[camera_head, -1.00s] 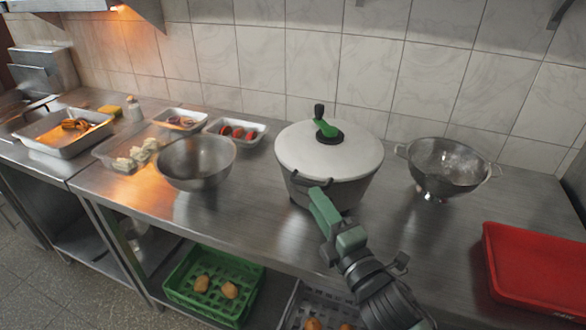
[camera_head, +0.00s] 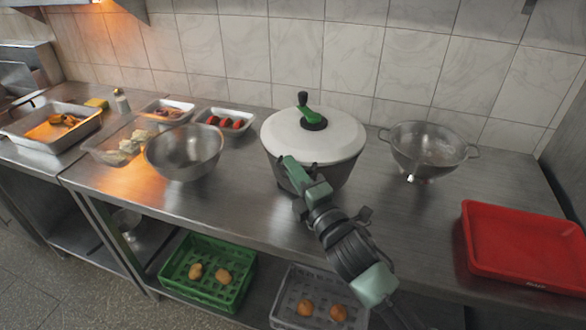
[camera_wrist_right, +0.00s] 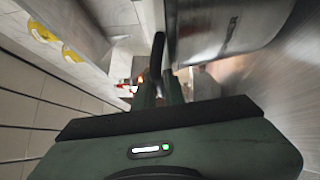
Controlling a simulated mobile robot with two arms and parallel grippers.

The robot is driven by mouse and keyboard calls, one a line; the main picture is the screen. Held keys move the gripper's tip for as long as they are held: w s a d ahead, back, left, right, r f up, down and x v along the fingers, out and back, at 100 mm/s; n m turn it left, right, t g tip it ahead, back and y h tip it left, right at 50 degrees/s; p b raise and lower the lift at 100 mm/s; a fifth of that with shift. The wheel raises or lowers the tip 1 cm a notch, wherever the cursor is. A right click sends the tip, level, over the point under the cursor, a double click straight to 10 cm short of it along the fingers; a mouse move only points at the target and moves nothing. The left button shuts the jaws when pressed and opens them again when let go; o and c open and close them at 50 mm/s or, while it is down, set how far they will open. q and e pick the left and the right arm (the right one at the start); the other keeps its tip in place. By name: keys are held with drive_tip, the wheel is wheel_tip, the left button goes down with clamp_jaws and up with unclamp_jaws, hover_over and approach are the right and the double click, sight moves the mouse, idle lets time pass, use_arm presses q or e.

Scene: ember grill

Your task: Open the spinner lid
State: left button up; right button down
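The spinner (camera_head: 330,178) is a large pot with a white lid (camera_head: 280,135) seated on top, standing on the steel counter. A green crank with a black knob (camera_head: 308,108) sits at the lid's centre. My right gripper (camera_head: 288,163) is at the pot's front side, just below the lid rim, partly covering a dark side handle. In the right wrist view the metal pot wall (camera_wrist_right: 225,28) fills the upper right. A black handle (camera_wrist_right: 157,55) runs down to between the fingers of my right gripper (camera_wrist_right: 162,92). Whether they press on it is unclear. My left gripper is out of view.
A steel bowl (camera_head: 185,155) stands left of the spinner and a colander (camera_head: 428,150) right of it. A red tray (camera_head: 520,245) lies at the right front. Food trays (camera_head: 225,120) stand at the back left. Crates (camera_head: 210,275) are on the lower shelf.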

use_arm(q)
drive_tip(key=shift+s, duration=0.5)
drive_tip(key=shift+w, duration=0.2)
use_arm(e)
drive_tip(key=shift+f, duration=0.1)
idle(0.7)
